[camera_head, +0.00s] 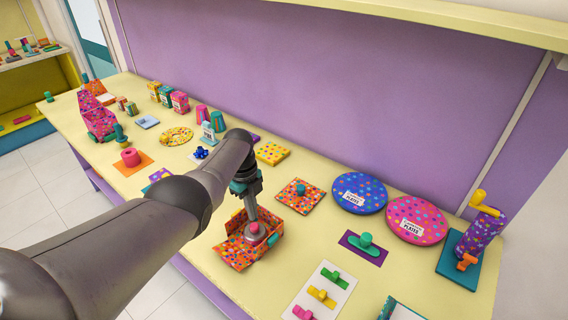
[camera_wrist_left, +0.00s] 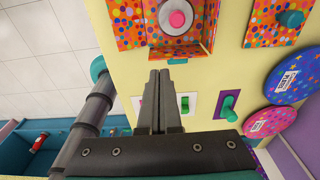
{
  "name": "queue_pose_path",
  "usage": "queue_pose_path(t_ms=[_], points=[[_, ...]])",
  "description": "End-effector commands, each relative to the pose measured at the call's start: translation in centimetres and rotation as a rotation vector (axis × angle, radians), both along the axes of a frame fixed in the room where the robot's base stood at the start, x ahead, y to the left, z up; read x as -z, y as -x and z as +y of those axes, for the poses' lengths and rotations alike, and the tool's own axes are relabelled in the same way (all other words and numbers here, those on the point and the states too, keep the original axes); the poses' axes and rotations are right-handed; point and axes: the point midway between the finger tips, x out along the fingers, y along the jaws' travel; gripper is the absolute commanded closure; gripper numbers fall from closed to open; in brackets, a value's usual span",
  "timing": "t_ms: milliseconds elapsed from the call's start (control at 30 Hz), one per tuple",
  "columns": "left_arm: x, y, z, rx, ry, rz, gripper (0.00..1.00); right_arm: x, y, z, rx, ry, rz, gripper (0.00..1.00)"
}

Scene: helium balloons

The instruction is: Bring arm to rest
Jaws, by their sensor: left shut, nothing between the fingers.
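My left arm comes in from the left and reaches over the yellow counter (camera_head: 215,255). A grey disc with a pink knob (camera_head: 255,232) lies in the box. In the left wrist view my gripper fingers (camera_wrist_left: 159,74) are together with nothing between them. The dotted box (camera_wrist_left: 128,35) and the pink-knobbed disc (camera_wrist_left: 178,19) are beyond the fingertips there. My right gripper is not in view.
Blue (camera_head: 359,193) and pink (camera_head: 417,220) plate packs stand to the right, beside a crank device (camera_head: 481,232). A white panel with colored knobs (camera_head: 320,292) lies near the front. A purple wall (camera_head: 330,90) closes the back.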

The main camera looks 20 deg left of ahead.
Motion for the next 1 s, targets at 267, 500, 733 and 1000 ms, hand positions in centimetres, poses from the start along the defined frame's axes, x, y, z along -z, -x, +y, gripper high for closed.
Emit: queue_pose_path(t_ms=[267, 500, 733, 1000], points=[[1.3, 0.7, -0.2, -0.067, -0.023, -0.002, 1.0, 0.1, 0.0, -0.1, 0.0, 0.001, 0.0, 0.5], [4.5, 3.8, -1.0, -0.313, -0.086, -0.033, 1.0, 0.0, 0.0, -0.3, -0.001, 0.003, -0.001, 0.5], [6.3, 8.2, -2.7, -0.575, -0.109, -0.077, 1.0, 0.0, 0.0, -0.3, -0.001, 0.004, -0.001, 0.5], [6.2, 14.5, -5.3, -0.892, -0.078, -0.131, 1.0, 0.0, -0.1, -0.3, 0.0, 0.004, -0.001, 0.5]])
